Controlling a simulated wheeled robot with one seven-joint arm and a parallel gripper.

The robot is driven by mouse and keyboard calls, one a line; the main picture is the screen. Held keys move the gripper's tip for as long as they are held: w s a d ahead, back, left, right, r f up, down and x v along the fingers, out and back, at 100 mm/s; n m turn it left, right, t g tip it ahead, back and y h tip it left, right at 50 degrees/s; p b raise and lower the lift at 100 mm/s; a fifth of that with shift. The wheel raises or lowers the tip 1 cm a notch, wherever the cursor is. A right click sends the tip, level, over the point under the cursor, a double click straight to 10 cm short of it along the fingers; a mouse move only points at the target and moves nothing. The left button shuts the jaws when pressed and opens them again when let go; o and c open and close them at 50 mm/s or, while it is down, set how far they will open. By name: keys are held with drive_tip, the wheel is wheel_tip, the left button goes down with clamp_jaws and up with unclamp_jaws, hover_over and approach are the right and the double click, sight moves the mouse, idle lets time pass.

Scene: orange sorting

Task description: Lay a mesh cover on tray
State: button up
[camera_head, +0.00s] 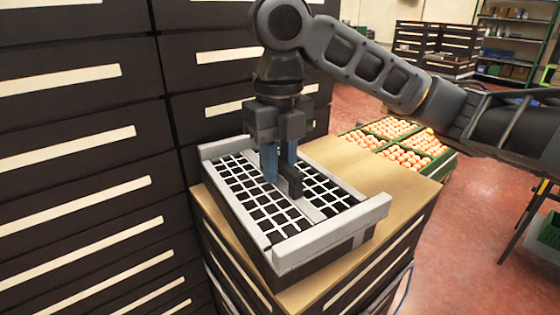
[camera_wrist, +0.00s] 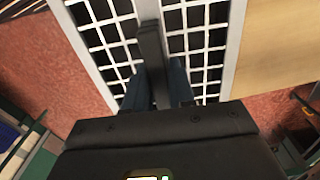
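A light grey mesh cover (camera_head: 240,182) with a white grid lies level on a tray (camera_head: 335,232) with raised grey end walls. The cover also fills much of the wrist view (camera_wrist: 222,50). A dark upright handle (camera_head: 290,180) runs along the cover's middle strip; it shows in the wrist view (camera_wrist: 151,42). My gripper (camera_head: 279,172) points down over the cover's middle. Its blue fingers (camera_wrist: 160,85) stand on either side of the handle, close against it, and look shut on it. What lies under the mesh is hidden or too dark to tell.
The tray rests on a wooden-topped stack (camera_head: 375,175), with bare wood to the right. Dark slatted crates (camera_head: 80,150) stand close at left. Green crates of round orange fruit (camera_head: 410,155) stand behind. A dark crate stack (camera_head: 435,45) and shelves (camera_head: 510,45) are farther back.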

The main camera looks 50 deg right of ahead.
drive_tip(key=o, duration=0.5)
drive_tip(key=shift+r+p, duration=0.45)
drive_tip(key=shift+r, duration=3.45)
drive_tip(key=shift+r, duration=0.1)
wheel_tip(320, 180, up, 8)
drive_tip(key=p, duration=0.7)
drive_tip(key=shift+p, duration=0.3)
